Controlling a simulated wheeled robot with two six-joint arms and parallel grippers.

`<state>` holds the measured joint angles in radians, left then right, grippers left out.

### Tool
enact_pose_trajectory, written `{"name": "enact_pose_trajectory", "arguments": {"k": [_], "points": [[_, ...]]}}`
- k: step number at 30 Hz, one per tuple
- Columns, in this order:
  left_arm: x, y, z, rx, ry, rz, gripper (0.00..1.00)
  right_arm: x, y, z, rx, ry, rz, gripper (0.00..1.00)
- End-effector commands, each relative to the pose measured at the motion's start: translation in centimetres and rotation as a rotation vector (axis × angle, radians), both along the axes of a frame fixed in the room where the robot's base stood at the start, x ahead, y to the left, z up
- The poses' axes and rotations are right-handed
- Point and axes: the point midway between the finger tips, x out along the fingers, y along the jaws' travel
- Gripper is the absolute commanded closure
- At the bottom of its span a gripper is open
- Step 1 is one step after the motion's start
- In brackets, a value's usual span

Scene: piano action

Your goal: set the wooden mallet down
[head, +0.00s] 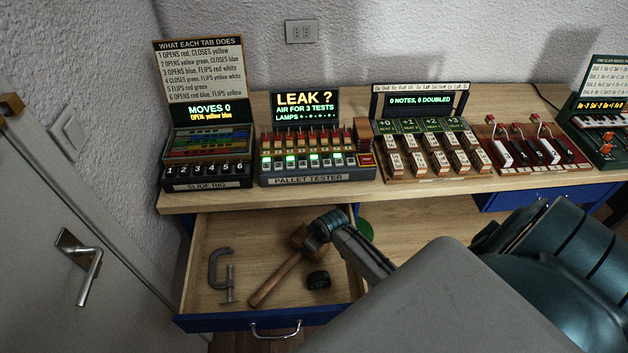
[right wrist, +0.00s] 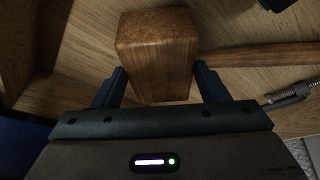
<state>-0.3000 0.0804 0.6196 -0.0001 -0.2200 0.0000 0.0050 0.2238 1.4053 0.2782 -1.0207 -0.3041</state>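The wooden mallet (head: 276,279) is at the open drawer, its handle slanting toward the drawer's front left. Its block head (head: 302,238) is partly hidden by my right gripper (head: 318,236). In the right wrist view the mallet head (right wrist: 156,60) is between the two fingers of my right gripper (right wrist: 160,75), and both fingertips appear to touch its sides. The handle (right wrist: 255,55) runs off to the right there. Whether the mallet rests on the drawer floor or hangs just above it is hard to tell. My left gripper is not in view.
The drawer (head: 222,245) also holds a grey clamp (head: 220,274) and a small black object (head: 318,280). The desk top (head: 205,200) above carries the slide rig (head: 207,150), the pallet tester (head: 315,155) and several other devices. Bare drawer floor shows around the clamp.

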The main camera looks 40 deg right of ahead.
Motion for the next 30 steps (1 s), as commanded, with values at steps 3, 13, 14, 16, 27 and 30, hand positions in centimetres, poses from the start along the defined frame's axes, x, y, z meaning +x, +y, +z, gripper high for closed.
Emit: {"name": "enact_pose_trajectory", "arguments": {"k": [3, 13, 14, 16, 27, 30], "points": [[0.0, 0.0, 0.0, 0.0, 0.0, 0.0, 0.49, 0.0, 0.0, -0.1, 0.0, 0.001, 0.0, 0.11], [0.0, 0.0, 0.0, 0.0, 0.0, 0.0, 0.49, -0.1, 0.0, 0.1, -0.001, 0.0, 0.0, 0.11], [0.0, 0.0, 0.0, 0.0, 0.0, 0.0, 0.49, -0.1, -0.1, 0.2, -0.001, 0.0, 0.0, 0.11], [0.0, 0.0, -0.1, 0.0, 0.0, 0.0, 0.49, -0.4, -0.1, 0.7, -0.001, 0.0, 0.001, 0.11], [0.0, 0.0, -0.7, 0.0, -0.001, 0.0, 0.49, -2.8, -0.3, 6.6, -0.003, -0.003, 0.002, 0.11], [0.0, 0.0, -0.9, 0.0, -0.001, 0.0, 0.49, -3.5, -0.4, 8.2, -0.003, -0.002, 0.002, 0.11]]}}
